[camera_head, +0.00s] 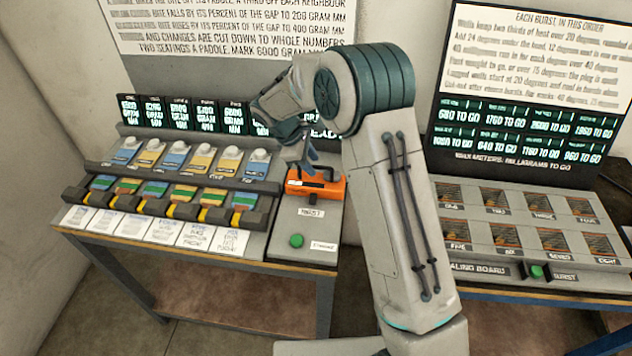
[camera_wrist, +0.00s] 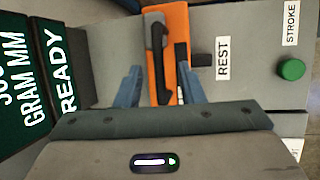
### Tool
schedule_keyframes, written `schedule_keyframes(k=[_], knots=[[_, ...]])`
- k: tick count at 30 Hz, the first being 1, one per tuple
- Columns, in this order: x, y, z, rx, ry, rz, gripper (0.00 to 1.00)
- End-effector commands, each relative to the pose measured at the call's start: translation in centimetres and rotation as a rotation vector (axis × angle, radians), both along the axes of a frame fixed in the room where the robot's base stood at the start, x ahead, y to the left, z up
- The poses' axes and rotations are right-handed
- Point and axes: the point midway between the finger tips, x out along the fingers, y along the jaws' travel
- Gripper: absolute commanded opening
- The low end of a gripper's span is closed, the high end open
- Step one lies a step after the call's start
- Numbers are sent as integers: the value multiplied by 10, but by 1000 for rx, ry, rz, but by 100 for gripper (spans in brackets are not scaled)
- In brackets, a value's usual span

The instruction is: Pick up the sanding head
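The sanding head is an orange block with a black bar handle (camera_wrist: 176,25); in the head view it sits on the grey stand (camera_head: 316,190), beside the label "REST". My gripper (camera_wrist: 160,75) is above it with its two blue fingers spread apart, one on each side of the orange body and handle in the wrist view. In the head view the fingers (camera_head: 306,160) point down at the sanding head, and my arm covers part of the area. No grip on the handle shows. I cannot tell the exact gap between the fingertips and the block.
A green button (camera_head: 296,241) labelled "STROKE" is on the stand's front. To the left is a bench with rows of coloured paddles (camera_head: 165,195) and dark green displays (camera_head: 180,113). To the right is a panel with several dark squares (camera_head: 490,200) and another green button (camera_head: 536,271).

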Motion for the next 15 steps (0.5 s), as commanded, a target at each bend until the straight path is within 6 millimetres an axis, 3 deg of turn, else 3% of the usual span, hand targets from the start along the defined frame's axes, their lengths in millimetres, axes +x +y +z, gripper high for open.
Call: schedule_keyframes(k=[6, 14, 15], knots=[[3, -9, -23, -1, 1, -1, 35], [4, -11, -27, 0, 0, -1, 35], [4, -11, -27, 0, 0, -1, 27]])
